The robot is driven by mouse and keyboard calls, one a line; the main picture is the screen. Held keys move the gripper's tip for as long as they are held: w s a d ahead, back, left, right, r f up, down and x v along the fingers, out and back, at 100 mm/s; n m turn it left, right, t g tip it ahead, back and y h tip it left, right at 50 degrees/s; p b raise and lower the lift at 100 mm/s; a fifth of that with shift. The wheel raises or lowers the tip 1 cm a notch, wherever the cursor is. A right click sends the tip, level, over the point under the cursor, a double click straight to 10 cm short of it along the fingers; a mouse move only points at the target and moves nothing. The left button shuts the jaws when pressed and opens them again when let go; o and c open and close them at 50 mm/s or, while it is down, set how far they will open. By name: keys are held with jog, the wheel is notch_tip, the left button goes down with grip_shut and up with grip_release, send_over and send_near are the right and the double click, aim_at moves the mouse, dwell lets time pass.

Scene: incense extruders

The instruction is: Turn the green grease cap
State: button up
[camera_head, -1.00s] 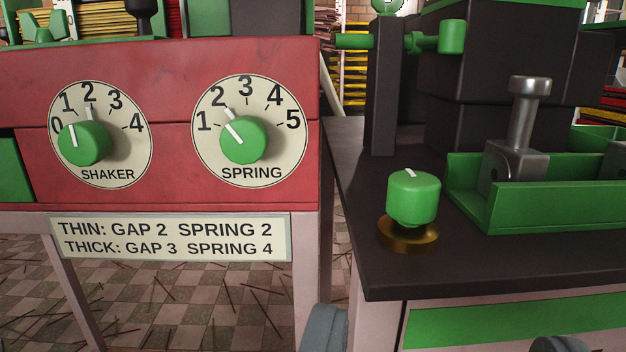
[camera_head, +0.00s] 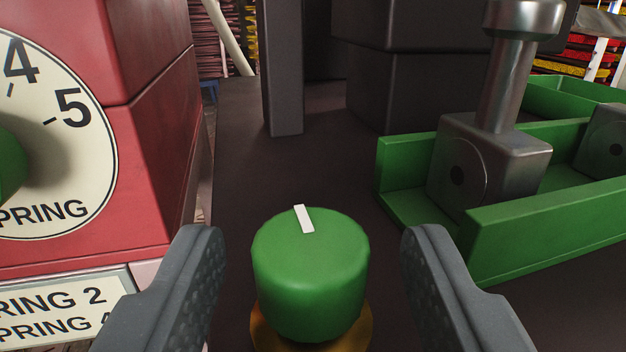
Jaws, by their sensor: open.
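The green grease cap (camera_head: 311,275) is a round knob with a white mark on its top, near the far edge. It stands upright on a brass base (camera_head: 268,335) on the dark bench top. My gripper (camera_head: 312,240) is open, with one grey finger to the left of the cap and one to the right. There is a gap between the cap and each finger, and neither appears to touch it. The lower part of the brass base is cut off by the bottom of the picture.
A green tray (camera_head: 540,225) with a metal block and post (camera_head: 490,150) stands close on the right. A red machine (camera_head: 150,150) with the SPRING dial (camera_head: 75,165) is on the left. A dark upright post (camera_head: 283,80) rises behind the cap. Bare dark bench top (camera_head: 290,170) lies between.

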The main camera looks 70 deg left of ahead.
jog(key=shift+x, duration=1.05)
jog(key=c, duration=1)
jog(key=shift+a, duration=0.2)
jog(key=shift+d+f+m+t+b, duration=0.1)
jog(key=shift+d+m+t+b, duration=0.05)
jog(key=shift+m+t+b, duration=0.2)
jog(key=m+t+h, duration=0.1)
jog(key=t, duration=0.1)
jog(key=m+t+h+b, duration=0.1)
jog(key=m+t+h, duration=0.1)
jog(key=shift+s+m+t, duration=0.15)
jog(key=shift+m+t, duration=0.1)
jog(key=shift+t, duration=0.1)
jog(key=m+t+h+p, duration=0.1)
jog(key=m+t+h, duration=0.1)
jog(key=h, duration=0.1)
jog(key=m+t+h+p, duration=0.1)
jog(key=m+t+h, duration=0.2)
jog(key=h, duration=0.1)
jog(key=shift+m+t+h+p, duration=0.3)
jog(key=shift+m+h+p, duration=0.1)
jog(key=shift+m+h, duration=0.4)
jog(key=shift+w+d+r+h, duration=0.1)
jog(key=shift+w+r+h, duration=0.2)
jog(key=shift+h, duration=0.2)
